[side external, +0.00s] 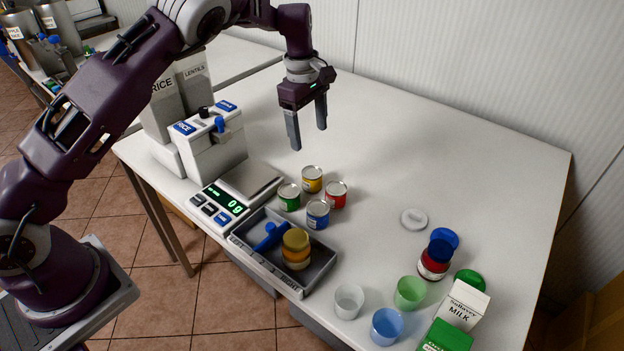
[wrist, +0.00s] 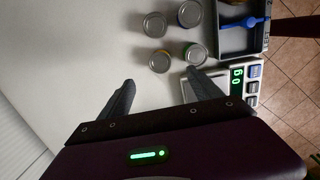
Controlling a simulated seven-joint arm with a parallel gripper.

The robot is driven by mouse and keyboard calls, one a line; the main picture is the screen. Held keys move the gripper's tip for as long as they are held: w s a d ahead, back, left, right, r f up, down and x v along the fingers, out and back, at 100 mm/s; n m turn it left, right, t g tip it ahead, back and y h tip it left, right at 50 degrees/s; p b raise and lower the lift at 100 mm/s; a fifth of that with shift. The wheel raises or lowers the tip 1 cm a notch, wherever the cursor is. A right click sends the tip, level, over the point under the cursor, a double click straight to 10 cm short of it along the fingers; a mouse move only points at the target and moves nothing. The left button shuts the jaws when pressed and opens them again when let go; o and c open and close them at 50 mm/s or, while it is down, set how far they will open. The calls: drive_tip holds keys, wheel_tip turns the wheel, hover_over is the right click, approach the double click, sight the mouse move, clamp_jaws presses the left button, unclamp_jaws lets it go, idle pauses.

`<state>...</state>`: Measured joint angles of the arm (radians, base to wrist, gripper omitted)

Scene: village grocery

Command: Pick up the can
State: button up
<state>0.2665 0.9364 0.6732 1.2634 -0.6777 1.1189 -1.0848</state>
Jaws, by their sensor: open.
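Several small cans stand upright in a cluster on the white table: a yellow can (side external: 312,180), a red can (side external: 336,195), a green can (side external: 289,197) and a blue can (side external: 318,214). In the wrist view the yellow can (wrist: 160,61) and green can (wrist: 195,54) are nearest; the red can (wrist: 155,25) and blue can (wrist: 190,14) are beyond. My gripper (side external: 308,137) is open and empty, pointing down above the table behind the cans. Its fingers (wrist: 160,78) also show in the wrist view, touching no can.
A scale (side external: 222,207) reading 0 g and a grey tray (side external: 322,268) holding an amber jar (side external: 296,247) and blue scoop (side external: 270,237) border the cans. Cups, a red jar (side external: 433,262) and cartons (side external: 463,304) stand front right. A rice dispenser (side external: 209,145) stands left. The back right is clear.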

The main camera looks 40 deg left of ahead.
drive_tip(key=n, duration=0.1)
hover_over(312, 172)
drive_tip(key=shift+g+y, duration=0.3)
drive_tip(key=shift+y, duration=0.1)
drive_tip(key=f, duration=0.5)
drive_tip(key=w+f, duration=0.1)
drive_tip(key=f, duration=0.1)
drive_tip(key=shift+d+f, duration=0.3)
drive_tip(key=shift+f, duration=0.05)
drive_tip(key=f, duration=0.6)
drive_tip(key=shift+s+a+f, duration=0.25)
drive_tip(key=shift+s+a, duration=0.05)
drive_tip(key=shift+s, duration=0.1)
drive_tip(key=c, duration=1.6)
